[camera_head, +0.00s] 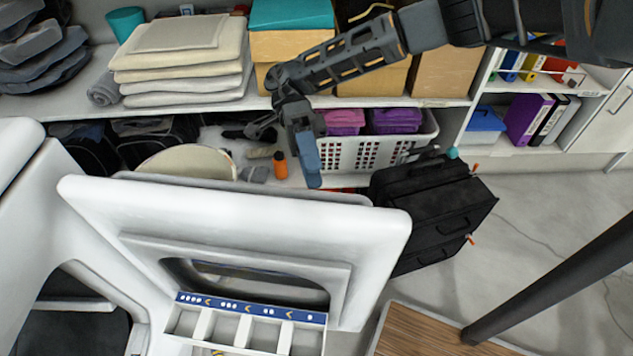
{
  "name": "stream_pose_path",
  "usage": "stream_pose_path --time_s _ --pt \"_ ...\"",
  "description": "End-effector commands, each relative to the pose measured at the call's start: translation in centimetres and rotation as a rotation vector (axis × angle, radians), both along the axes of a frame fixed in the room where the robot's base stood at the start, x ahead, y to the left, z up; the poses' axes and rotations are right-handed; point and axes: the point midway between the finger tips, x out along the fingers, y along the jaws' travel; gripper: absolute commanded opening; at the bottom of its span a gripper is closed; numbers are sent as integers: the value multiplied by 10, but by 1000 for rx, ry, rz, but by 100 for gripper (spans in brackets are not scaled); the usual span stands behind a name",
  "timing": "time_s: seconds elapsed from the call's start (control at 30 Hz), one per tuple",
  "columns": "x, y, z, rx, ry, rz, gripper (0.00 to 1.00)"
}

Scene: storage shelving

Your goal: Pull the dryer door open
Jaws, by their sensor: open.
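A large white rounded panel with a recessed oval opening, which looks like the dryer door (240,210), fills the lower middle. It stands out at an angle from the white dryer body (25,215) at the left. A dark opening shows low in that body. My arm reaches in from the upper right. My gripper (285,150) is open and empty, beyond the panel's top edge in the picture, with its fingers pointing down. It appears apart from the panel, though the exact depth gap is hard to tell. The door's handle and hinge are not clearly visible.
Shelving behind holds folded towels (185,62), boxes (290,48) and a white basket (360,152). A black case (430,205) stands right of the door. A compartment tray (250,328) and a wooden tabletop (425,335) are in front. Floor at right is mostly clear.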

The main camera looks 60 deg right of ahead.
Motion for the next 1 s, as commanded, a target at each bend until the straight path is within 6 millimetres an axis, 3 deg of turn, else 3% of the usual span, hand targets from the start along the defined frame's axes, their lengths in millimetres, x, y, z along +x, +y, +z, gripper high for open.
stream_pose_path --time_s 0.3,1.0 --pt "21 -23 5 -1 -1 -1 45" --pt "18 -22 2 21 0 -40 45"
